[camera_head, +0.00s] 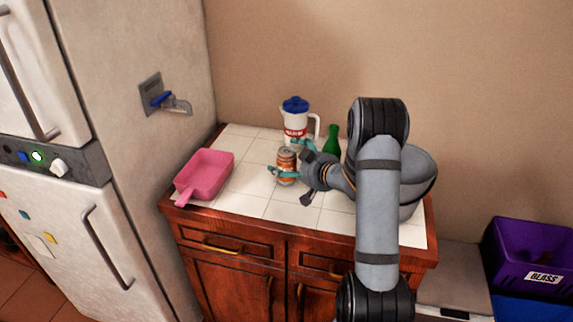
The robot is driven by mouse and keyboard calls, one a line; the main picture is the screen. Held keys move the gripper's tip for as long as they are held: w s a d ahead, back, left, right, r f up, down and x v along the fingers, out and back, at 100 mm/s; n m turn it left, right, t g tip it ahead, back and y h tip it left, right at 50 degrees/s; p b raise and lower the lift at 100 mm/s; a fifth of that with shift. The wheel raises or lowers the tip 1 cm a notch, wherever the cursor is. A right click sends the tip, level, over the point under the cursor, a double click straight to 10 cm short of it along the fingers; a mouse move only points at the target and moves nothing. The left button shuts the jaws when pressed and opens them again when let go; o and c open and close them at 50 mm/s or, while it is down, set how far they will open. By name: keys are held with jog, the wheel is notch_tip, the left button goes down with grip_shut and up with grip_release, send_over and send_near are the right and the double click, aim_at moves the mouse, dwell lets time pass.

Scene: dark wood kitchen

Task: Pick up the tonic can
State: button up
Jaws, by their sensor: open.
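An orange-brown can (287,160), likely the tonic can, stands upright on the white tiled counter (250,207). Its label is too small to read. My gripper (284,158) is open, with its teal-tipped fingers around the can, one at the near side and one at the far side. I cannot tell whether either finger touches the can. My arm comes in from the right.
A white jug (295,118) with a blue lid stands just behind the can. A green bottle (332,140) stands behind my gripper. A pink pan-like tray (206,173) lies to the left. A fridge (130,100) borders the left; a purple GLASS crate (520,250) is at far right.

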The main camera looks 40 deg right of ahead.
jog(key=shift+w+d+f, duration=0.1)
jog(key=shift+w, duration=0.2)
jog(key=shift+c, duration=0.8)
jog(key=c, duration=0.7)
jog(key=shift+c, duration=0.5)
